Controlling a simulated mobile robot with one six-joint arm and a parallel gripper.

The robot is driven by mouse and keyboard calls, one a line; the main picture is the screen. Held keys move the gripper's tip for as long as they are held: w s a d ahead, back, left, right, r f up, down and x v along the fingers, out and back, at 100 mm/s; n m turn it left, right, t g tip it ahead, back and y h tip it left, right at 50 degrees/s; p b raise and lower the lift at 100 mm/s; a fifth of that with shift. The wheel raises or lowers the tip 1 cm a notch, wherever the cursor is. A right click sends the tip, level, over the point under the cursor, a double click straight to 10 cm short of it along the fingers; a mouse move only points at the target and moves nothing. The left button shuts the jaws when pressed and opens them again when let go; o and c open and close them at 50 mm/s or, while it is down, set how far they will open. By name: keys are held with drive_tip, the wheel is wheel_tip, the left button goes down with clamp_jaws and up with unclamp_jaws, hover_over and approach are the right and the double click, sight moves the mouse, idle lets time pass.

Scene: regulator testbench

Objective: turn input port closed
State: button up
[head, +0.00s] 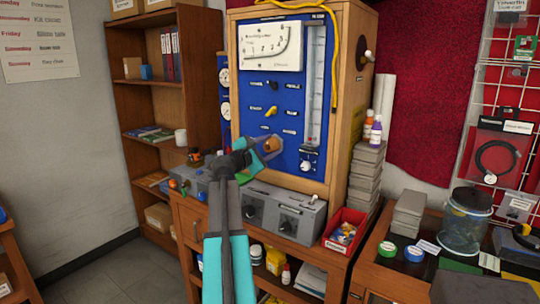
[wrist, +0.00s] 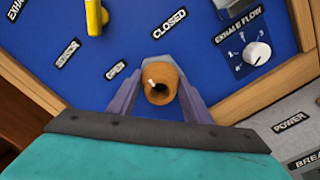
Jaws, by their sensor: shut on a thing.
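An orange-brown round knob (wrist: 160,84) with a dark hole in its end stands out from the blue panel (wrist: 200,50). The knob also shows in the head view (head: 273,144). In the wrist view, the OPEN label (wrist: 116,70) is up and left of the knob and the CLOSED label (wrist: 168,23) is above it. A small pale mark shows on the knob's left side. My gripper (wrist: 157,92) is shut on the knob, one finger on each side. The input port's own name label is not readable.
A yellow lever (wrist: 96,17) is up and left of the knob. A white exhale flow dial (wrist: 257,54) is to the right. Grey boxes with dials (head: 285,212) stand on the bench below. A yellow cable (head: 334,70) hangs down the cabinet's right side.

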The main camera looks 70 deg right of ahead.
drive_tip(key=m+b, duration=0.4)
drive_tip(key=shift+f+m, duration=0.25)
drive_tip(key=shift+m, duration=0.15)
drive_tip(key=m+b, duration=0.4)
drive_tip(key=shift+s+r, duration=0.1)
drive_tip(key=shift+r, duration=0.1)
drive_tip(key=o, duration=1)
drive_tip(key=shift+a, duration=0.15)
drive_tip(key=v, duration=1.3)
drive_tip(key=shift+a, duration=0.25)
